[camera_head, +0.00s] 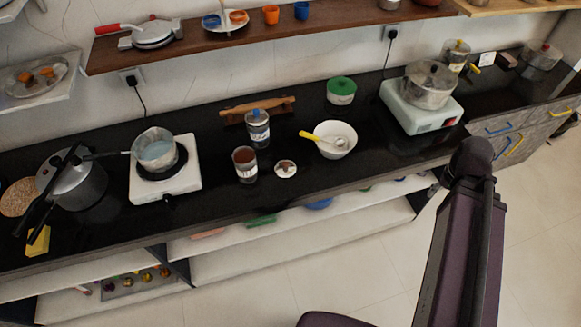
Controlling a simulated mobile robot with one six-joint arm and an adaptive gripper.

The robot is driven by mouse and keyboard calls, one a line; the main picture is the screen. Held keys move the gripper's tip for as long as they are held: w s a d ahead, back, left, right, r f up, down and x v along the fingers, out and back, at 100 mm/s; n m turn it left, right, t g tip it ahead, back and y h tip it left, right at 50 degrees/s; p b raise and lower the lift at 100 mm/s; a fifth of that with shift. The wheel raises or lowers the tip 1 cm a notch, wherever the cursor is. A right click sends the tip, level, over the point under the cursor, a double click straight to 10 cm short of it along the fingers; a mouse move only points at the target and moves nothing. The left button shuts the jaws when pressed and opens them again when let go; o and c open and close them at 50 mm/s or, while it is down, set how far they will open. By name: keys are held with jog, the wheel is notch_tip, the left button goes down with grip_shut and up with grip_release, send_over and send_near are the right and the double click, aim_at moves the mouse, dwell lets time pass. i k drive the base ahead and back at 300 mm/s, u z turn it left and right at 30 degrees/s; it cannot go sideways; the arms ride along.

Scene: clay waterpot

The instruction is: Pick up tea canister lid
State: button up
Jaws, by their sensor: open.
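A small round pale lid (286,169) with a dark patch lies on the black counter, right of an open glass canister (245,165) with brown contents. It looks like the tea canister lid. Lid and canister stand a little apart. A second canister (258,128) with a blue top stands just behind the open one. My arm rises at the right side of the picture, in front of the counter and well right of the lid. My gripper is not in view.
A white bowl (341,150) with a yellow-handled spoon stands right of the lid. A hotplate (184,186) with a pan is at left, beside a pressure cooker (82,190). A wooden rolling pin (258,107) and green-lidded pot (341,91) are behind. The counter's front edge near the lid is clear.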

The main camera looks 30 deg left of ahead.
aim_at(284, 168)
jog(key=z, duration=0.15)
jog(key=k, duration=1.55)
jog(key=u, duration=0.85)
jog(key=i, duration=1)
jog(key=u, duration=0.15)
